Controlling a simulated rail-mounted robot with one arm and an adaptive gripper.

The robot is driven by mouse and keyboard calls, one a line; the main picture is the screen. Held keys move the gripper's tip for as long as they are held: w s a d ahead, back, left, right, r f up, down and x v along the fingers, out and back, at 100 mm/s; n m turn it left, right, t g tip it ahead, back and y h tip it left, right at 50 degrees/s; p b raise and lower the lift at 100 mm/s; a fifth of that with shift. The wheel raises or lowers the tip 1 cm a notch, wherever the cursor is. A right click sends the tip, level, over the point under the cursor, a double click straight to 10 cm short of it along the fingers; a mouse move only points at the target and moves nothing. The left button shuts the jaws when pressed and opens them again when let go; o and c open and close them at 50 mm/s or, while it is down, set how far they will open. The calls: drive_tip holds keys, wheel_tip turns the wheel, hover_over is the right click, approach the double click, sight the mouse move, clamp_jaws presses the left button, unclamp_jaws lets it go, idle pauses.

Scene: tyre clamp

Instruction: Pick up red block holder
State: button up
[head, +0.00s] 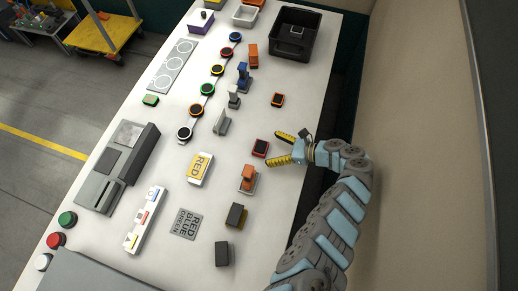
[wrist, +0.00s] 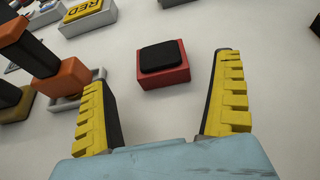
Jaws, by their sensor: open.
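The red block holder (head: 261,148) is a small red box with a black top, lying on the white table near its right side. In the wrist view the red block holder (wrist: 163,64) is just beyond the fingertips, roughly centred between them. My gripper (head: 282,147) has yellow ridged fingers and is open, just right of the holder in the head view. In the wrist view my gripper (wrist: 160,85) has nothing between its fingers. The holder looks apart from both fingers.
An orange block on a base (head: 248,179) stands close below the holder; it is left of my fingers in the wrist view (wrist: 62,80). The yellow RED box (head: 199,169) lies left. An orange-rimmed block (head: 277,100) lies above. The black bin (head: 295,35) stands at the far end.

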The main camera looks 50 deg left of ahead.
sight(265, 148)
drive_tip(key=shift+x, duration=2.45)
drive_tip(key=shift+c, duration=0.2)
drive_tip(key=shift+r, duration=0.1)
drive_tip(key=c, duration=1.3)
